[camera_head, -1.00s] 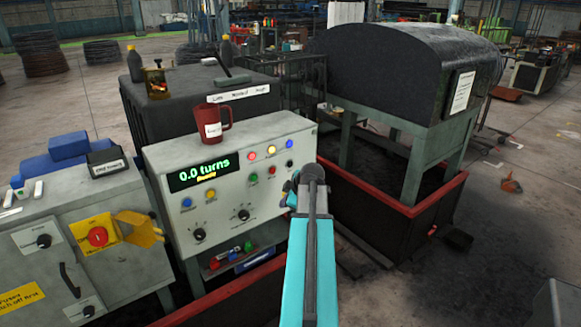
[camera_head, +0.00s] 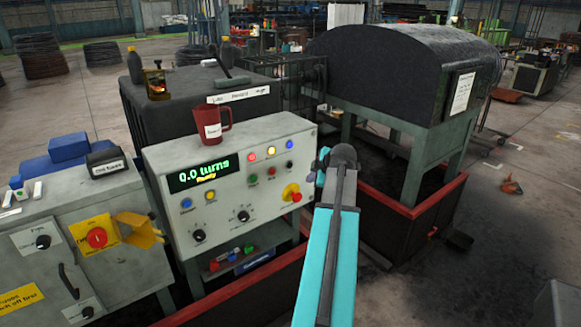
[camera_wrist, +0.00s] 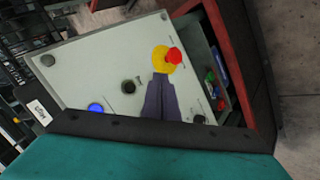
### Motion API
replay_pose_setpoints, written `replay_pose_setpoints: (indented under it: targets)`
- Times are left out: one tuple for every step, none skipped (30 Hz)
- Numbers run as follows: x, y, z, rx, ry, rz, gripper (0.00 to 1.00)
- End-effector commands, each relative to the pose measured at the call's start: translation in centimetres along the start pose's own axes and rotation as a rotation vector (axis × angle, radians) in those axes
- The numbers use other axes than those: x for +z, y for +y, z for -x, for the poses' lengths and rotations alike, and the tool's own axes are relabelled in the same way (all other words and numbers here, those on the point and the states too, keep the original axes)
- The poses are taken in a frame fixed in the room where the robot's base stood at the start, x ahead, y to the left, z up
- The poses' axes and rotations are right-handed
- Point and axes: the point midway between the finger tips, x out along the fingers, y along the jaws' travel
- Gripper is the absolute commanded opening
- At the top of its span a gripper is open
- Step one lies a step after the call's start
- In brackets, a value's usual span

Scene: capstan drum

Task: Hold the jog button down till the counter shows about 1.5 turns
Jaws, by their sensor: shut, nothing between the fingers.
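The grey control panel (camera_head: 225,215) stands in the middle of the head view. Its counter (camera_head: 205,174) shows 0.0 turns, with a yellow word under it. A blue button (camera_head: 187,203) and a yellow button (camera_head: 211,195) sit below the counter. The labels are too small to tell which button is jog. My gripper shows in the wrist view (camera_wrist: 161,84), shut and empty in front of the panel, its tips close to the red and yellow mushroom button (camera_wrist: 167,59). Contact cannot be told.
A red mug (camera_head: 212,124) stands on the panel's top. A grey cabinet (camera_head: 80,265) with a yellow guard is at the left. A red-rimmed pit (camera_head: 410,212) and a dark hooded machine (camera_head: 395,75) stand to the right. Coloured items lie on a shelf below the panel.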

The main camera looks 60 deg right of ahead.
Motion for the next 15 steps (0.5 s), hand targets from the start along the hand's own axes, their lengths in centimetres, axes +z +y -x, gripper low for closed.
replay_pose_setpoints:
  targets:
    - [-0.1, 0.2, -0.2, 0.0, 0.0, 0.0, 0.0]
    - [-0.2, 0.2, -0.2, 0.0, 0.0, 0.0, 0.0]
    - [-0.3, 0.4, -0.4, 0.0, 0.0, 0.0, 0.0]
    - [-0.4, 0.5, -0.5, 0.0, 0.0, 0.001, 0.0]
    - [-0.5, 0.6, -0.7, 0.0, 0.0, 0.001, 0.0]
    - [-0.6, 0.8, -0.9, -0.001, 0.0, 0.001, 0.0]
    - [-0.8, 0.9, -1.1, -0.001, 0.0, 0.001, 0.0]
    - [-0.9, 1.0, -1.3, -0.001, 0.001, 0.001, 0.0]
    - [-1.2, 1.2, -1.5, -0.002, 0.001, 0.001, 0.0]
    - [-1.3, 1.4, -1.8, -0.002, 0.001, 0.0, 0.0]
    - [-1.5, 1.5, -1.9, -0.002, 0.002, 0.0, 0.0]
    - [-1.7, 1.7, -2.2, -0.002, 0.001, 0.0, 0.0]
    - [-1.8, 1.9, -2.4, -0.001, 0.001, 0.0, 0.0]
    - [-1.9, 2.1, -2.6, -0.001, 0.001, 0.0, 0.0]
    - [-2.1, 2.3, -2.9, -0.001, 0.001, 0.0, 0.0]
